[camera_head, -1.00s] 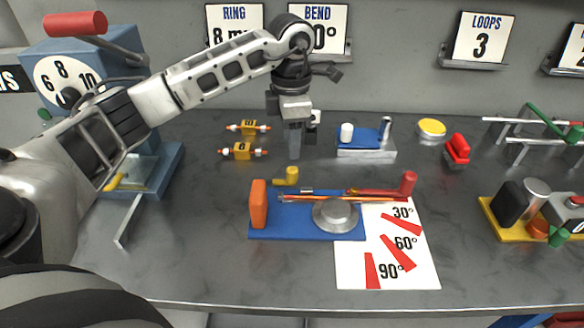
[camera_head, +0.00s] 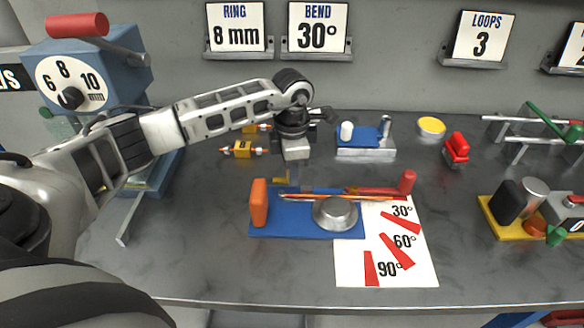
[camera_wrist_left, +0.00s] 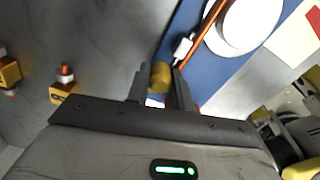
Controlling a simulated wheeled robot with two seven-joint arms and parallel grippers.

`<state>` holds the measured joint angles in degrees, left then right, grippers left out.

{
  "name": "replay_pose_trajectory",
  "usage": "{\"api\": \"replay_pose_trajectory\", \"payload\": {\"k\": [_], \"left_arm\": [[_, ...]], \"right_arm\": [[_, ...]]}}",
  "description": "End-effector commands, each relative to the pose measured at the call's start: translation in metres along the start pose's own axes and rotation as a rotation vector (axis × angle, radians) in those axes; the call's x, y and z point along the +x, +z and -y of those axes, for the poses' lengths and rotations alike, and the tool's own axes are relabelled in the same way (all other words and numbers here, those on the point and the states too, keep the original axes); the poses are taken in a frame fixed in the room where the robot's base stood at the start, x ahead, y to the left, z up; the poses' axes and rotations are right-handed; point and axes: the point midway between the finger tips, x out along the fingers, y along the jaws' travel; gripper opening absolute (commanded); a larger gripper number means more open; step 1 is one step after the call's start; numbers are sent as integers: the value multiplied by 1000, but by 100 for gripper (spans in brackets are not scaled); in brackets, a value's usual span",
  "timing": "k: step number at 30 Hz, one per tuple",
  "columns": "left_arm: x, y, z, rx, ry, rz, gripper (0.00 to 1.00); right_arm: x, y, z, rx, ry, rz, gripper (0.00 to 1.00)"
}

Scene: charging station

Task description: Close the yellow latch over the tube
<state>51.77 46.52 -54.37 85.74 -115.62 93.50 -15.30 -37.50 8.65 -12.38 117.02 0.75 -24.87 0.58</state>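The blue bending fixture (camera_head: 290,226) lies on the bench with an orange block (camera_head: 259,203), a round grey metal former and a red-ended lever (camera_head: 407,183). The copper-orange tube (camera_wrist_left: 205,30) runs across it beside the former. The yellow latch (camera_head: 280,181) is at the fixture's back edge, mostly hidden by my left gripper (camera_head: 293,177). In the left wrist view, the latch's yellow round end (camera_wrist_left: 160,77) sits at the fingertips of my left gripper (camera_wrist_left: 162,84), a finger on each side. I cannot tell whether the fingers press on it. My right gripper is not in view.
An angle card (camera_head: 385,265) lies at the fixture's right. Small yellow blocks (camera_head: 243,150) lie behind left. A blue-topped stand (camera_head: 365,140) is behind right. A blue dial machine (camera_head: 85,75) stands at left. The bench front is clear.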

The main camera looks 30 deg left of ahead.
Motion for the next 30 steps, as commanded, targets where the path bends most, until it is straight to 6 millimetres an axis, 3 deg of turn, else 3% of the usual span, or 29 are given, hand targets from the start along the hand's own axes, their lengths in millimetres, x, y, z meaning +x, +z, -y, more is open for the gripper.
{"api": "replay_pose_trajectory", "payload": {"k": [14, 30], "left_arm": [[-1, 0, 0, -63, 1, 0, 0], [-2, 0, 0, -509, 1, 1, 0]], "right_arm": [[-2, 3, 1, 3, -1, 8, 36], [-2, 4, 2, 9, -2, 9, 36]]}}
